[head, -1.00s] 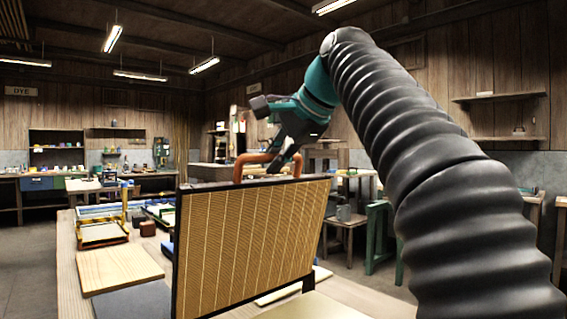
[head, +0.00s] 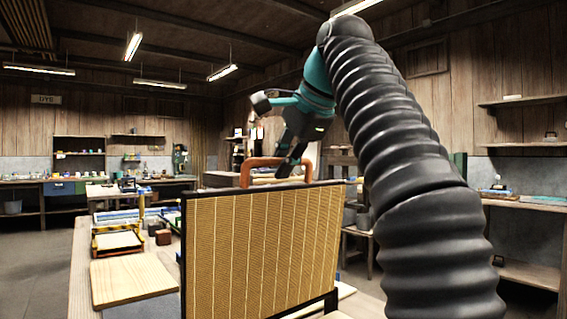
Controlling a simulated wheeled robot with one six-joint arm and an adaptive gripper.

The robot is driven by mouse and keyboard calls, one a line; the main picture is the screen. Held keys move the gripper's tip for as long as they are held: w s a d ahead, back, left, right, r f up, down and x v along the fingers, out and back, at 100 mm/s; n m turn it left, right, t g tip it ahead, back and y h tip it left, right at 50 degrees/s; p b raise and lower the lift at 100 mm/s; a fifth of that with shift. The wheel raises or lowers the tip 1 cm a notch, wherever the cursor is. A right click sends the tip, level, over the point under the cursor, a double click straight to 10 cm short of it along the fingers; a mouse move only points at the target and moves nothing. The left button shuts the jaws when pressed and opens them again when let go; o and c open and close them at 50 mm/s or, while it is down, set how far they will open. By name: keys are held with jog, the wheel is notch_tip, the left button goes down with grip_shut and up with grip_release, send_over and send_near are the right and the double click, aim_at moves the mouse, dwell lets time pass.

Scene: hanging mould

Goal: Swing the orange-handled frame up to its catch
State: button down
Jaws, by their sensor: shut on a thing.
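The frame (head: 262,255) stands steeply upright on the workbench in the head view, its ribbed tan screen edged in black and facing me. Its orange handle (head: 246,170) arches above the top edge. My gripper (head: 288,172) reaches down from above and is shut on the handle near its middle. The fingertips are partly hidden against the handle. I cannot make out the catch in this view.
A pale wooden board (head: 130,279) lies on the bench left of the frame. A yellow-posted stand (head: 117,240) and small dark blocks (head: 160,237) sit behind it. Side benches with shelves line the walls. Open floor (head: 35,265) lies at the far left.

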jog(key=c, duration=1.1)
grip_release()
jog(key=shift+c, duration=0.2)
jog(key=shift+s+d, duration=0.1)
